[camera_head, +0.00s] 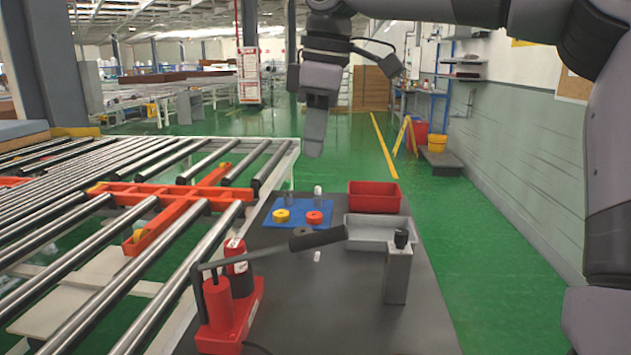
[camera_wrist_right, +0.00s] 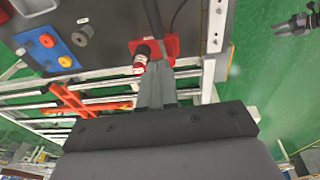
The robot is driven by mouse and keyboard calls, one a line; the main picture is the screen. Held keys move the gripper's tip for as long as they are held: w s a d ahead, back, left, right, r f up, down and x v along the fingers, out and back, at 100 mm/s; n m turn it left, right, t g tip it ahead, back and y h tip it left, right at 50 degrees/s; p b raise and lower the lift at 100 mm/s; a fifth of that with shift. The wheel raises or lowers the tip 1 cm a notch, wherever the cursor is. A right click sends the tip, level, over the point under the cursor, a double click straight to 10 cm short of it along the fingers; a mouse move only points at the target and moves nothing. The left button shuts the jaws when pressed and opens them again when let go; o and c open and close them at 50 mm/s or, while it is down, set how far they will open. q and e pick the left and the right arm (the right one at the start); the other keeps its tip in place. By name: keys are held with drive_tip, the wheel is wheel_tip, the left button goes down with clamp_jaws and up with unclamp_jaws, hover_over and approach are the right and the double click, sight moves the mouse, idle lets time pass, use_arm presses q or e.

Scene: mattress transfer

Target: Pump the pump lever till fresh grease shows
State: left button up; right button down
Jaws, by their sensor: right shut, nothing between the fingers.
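A red hand pump (camera_head: 222,318) stands on the dark table's near left part; its red base also shows in the right wrist view (camera_wrist_right: 171,44). Its pump lever (camera_head: 255,252) reaches right, rising slightly to a dark grip (camera_head: 320,238). My right gripper (camera_head: 314,152) hangs in the air above the table, shut and empty, apart from the lever in the head view. Its closed fingers (camera_wrist_right: 156,88) also show in the right wrist view. I cannot make out any fresh grease.
A blue plate (camera_head: 300,222) with yellow and red round parts, a red bin (camera_head: 374,197), a grey tray (camera_head: 370,226) and a grey post with a black knob (camera_head: 397,272) stand on the table. A roller conveyor (camera_head: 120,265) runs along the left. Green floor is open at right.

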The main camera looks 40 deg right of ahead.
hover_over(314, 233)
drive_tip(key=f, duration=1.1)
drive_tip(key=shift+s+a+f+p, duration=0.2)
drive_tip(key=shift+a+f+p, duration=0.05)
drive_tip(key=shift+f+p, duration=0.1)
drive_tip(key=shift+d+f, duration=0.2)
drive_tip(key=shift+f, duration=0.4)
drive_tip(key=shift+d, duration=0.15)
